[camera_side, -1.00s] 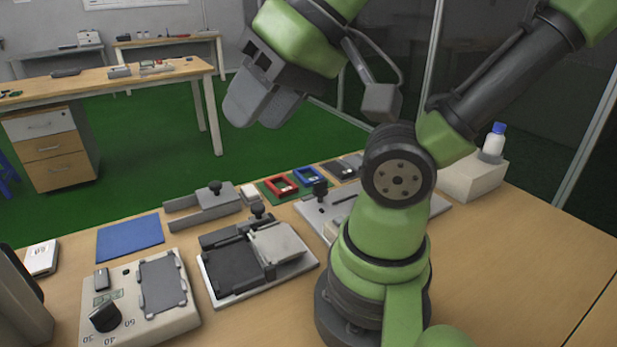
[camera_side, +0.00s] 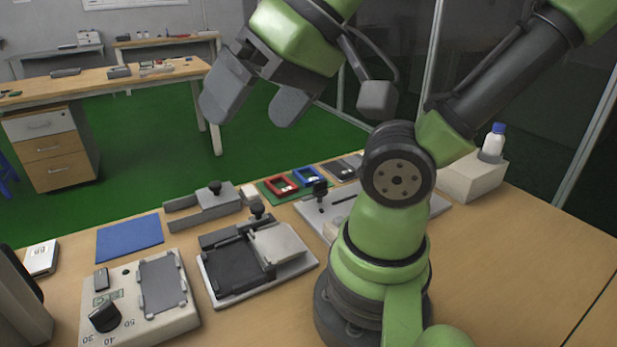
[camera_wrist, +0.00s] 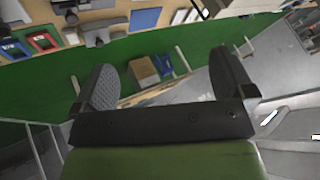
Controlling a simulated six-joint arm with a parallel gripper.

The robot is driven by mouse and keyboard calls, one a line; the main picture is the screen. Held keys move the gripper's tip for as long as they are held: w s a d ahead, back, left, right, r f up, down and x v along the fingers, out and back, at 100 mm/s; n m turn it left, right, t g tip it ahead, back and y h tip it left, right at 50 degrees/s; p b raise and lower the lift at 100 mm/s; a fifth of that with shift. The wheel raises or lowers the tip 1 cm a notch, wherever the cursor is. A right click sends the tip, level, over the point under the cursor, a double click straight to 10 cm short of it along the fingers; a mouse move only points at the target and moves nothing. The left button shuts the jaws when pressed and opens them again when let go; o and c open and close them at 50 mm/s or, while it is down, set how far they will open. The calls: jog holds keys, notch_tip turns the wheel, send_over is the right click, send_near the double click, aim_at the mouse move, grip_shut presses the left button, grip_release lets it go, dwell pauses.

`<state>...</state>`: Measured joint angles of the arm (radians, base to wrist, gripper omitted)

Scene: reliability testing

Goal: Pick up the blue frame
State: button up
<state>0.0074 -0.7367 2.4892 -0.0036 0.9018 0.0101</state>
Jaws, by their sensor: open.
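The blue frame (camera_side: 307,175) lies on the workbench towards the back, just right of a red frame (camera_side: 279,185). It also shows in the wrist view (camera_wrist: 13,49) at the upper left, partly cut off by the picture's edge. My gripper (camera_side: 248,110) is open and empty, raised well above the bench and to the left of the blue frame in the side view. In the wrist view my gripper's two fingers (camera_wrist: 168,85) stand wide apart with nothing between them. The red frame shows there as well (camera_wrist: 43,42).
Around the frames stand a grey clamp fixture (camera_side: 205,206), a light plate with a black knob (camera_side: 335,203) and a dark grey frame (camera_side: 341,169). A blue mat (camera_side: 130,238) and a dial box (camera_side: 135,300) lie at left. A bottle (camera_side: 494,142) stands on a white block at right.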

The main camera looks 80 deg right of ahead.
jog(key=w+d+m+g+h, duration=0.3)
jog(key=w+d+m, duration=0.5)
jog(key=w+d, duration=0.25)
jog(key=m+g, duration=0.6)
jog(key=m, duration=0.9)
send_near(307, 170)
jog(key=shift+s+a+f, duration=1)
jog(key=shift+a, duration=0.1)
jog(key=shift+s+f, duration=0.15)
jog(key=shift+f, duration=1.4)
jog(key=shift+s+f, duration=0.15)
jog(key=shift+f, duration=1.35)
jog(key=c, duration=0.7)
